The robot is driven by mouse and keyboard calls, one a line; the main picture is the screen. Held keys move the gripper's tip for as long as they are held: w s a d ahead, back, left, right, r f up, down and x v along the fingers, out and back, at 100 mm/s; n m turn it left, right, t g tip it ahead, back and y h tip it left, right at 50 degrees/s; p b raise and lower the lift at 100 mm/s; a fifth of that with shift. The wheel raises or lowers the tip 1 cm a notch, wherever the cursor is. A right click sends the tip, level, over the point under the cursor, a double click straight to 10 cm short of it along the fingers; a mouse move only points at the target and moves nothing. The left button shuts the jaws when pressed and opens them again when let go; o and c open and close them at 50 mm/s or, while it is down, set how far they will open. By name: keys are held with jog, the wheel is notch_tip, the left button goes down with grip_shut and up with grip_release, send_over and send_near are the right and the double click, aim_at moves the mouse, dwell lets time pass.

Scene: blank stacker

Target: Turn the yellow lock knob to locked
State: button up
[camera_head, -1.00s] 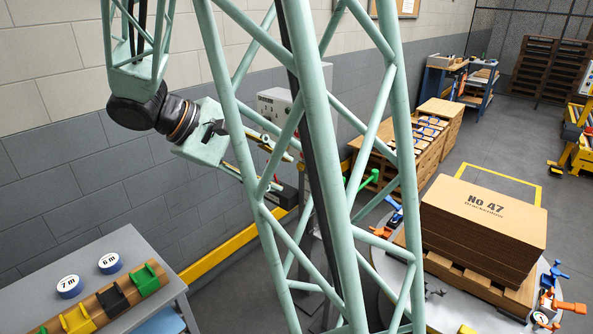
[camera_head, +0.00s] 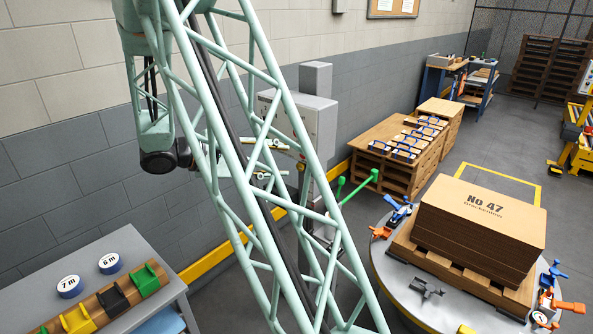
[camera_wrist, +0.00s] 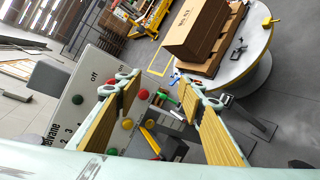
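The grey control box (camera_head: 318,122) stands on a post by the wall in the head view. I cannot pick out the yellow lock knob for certain; my left finger covers part of the panel. A yellow strip (camera_wrist: 150,141) shows beyond the panel, and I cannot tell what it belongs to. My gripper (camera_wrist: 160,82) is open and empty, its two tan-padded fingers apart. In the head view my gripper (camera_head: 280,159) is beside the box, partly behind my lattice column.
A round table (camera_head: 405,307) bears a pallet with a cardboard stack (camera_head: 480,230). Green-ended levers (camera_head: 358,184) stick out near the post. A grey bench (camera_head: 165,287) with coloured holders is at lower left. Wooden racks (camera_head: 395,177) stand farther back. Open floor lies between.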

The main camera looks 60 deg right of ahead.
jog(key=w+d+f+n+t+h, duration=0.2)
jog(key=w+d+f, duration=0.4)
jog(key=f, duration=0.4)
jog(key=w+d+f+n+t+h, duration=0.2)
jog(key=w+d+f+n+h, duration=0.1)
jog(key=w+d+f, duration=0.4)
notch_tip(320, 180, down, 4)
jog(key=shift+w+r, duration=0.25)
jog(key=shift+d, duration=0.25)
jog(key=s+d+b, duration=0.1)
jog(key=d, duration=1.2)
jog(key=shift+s+d, duration=0.15)
jog(key=shift+d, duration=0.05)
jog(key=shift+c, duration=0.5)
jog(key=c, duration=0.7)
